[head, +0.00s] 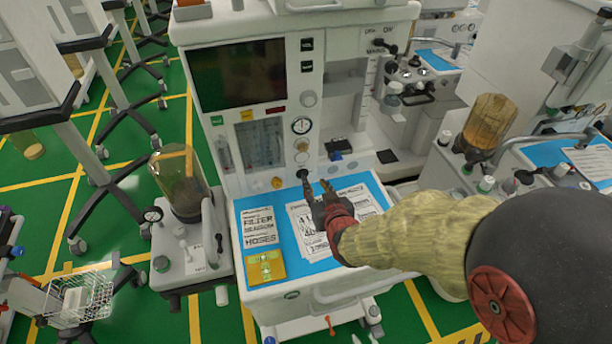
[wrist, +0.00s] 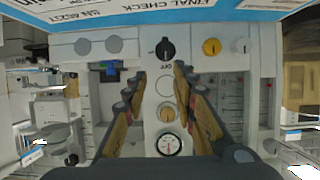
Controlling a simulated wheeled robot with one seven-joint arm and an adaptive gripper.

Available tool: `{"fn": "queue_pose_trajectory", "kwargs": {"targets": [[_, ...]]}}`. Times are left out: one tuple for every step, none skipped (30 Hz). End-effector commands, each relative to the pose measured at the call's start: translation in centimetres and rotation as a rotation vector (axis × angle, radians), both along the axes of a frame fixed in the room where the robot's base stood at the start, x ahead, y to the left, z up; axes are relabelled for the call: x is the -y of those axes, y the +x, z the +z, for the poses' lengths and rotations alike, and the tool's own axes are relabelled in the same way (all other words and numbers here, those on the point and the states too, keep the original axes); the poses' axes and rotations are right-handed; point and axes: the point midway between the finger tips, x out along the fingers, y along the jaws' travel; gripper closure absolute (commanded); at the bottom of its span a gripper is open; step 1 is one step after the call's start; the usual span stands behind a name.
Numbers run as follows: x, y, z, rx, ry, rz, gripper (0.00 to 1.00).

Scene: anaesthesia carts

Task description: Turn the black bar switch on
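The black bar switch (wrist: 166,48) is a round black knob with a raised bar on the machine's front panel. In the wrist view its bar looks roughly upright, with an OFF label beside it on the gauge side. It also shows in the head view (head: 302,173), partly merged with my dark fingertip. My gripper (head: 317,184) is in front of the panel, just above the blue worktop. In the wrist view my gripper (wrist: 160,75) is open and empty, its fingers apart and the switch between and just beyond the tips. I see no clear contact.
A yellow knob (wrist: 211,46) is beside the switch. A pressure gauge (wrist: 168,145) is in the same panel column. The blue worktop (head: 250,219) with printed sheets lies below my gripper. A dark flask (head: 180,182) stands at left, a brown jar (head: 489,124) at right.

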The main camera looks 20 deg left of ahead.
Motion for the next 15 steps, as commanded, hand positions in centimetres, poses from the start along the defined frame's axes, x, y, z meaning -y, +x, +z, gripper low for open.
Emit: {"fn": "queue_pose_trajectory", "kwargs": {"targets": [[-0.6, -0.1, -0.5, 0.007, 0.003, 0.008, 0.73], [-0.8, -0.1, -0.6, 0.013, 0.006, 0.012, 0.73], [-1.1, 0.0, -0.7, 0.017, 0.008, 0.014, 0.73], [-1.2, 0.1, -0.8, 0.020, 0.009, 0.015, 0.73], [-1.4, 0.3, -0.9, 0.022, 0.011, 0.015, 0.73], [-1.6, 0.7, -1.1, 0.023, 0.011, 0.015, 0.73], [-1.7, 1.0, -1.3, 0.023, 0.011, 0.015, 0.73], [-1.9, 1.3, -1.5, 0.021, 0.011, 0.014, 0.73], [-2.2, 1.8, -1.8, 0.021, 0.010, 0.014, 0.73], [-2.4, 2.2, -1.9, 0.021, 0.011, 0.014, 0.73], [-2.7, 2.5, -2.1, 0.021, 0.010, 0.014, 0.73], [-3.0, 3.1, -2.3, 0.021, 0.011, 0.014, 0.73], [-3.2, 3.4, -2.5, 0.022, 0.011, 0.014, 0.73], [-3.4, 3.8, -2.7, 0.021, 0.011, 0.014, 0.73], [-3.7, 4.2, -2.9, 0.021, 0.011, 0.014, 0.73]]}}
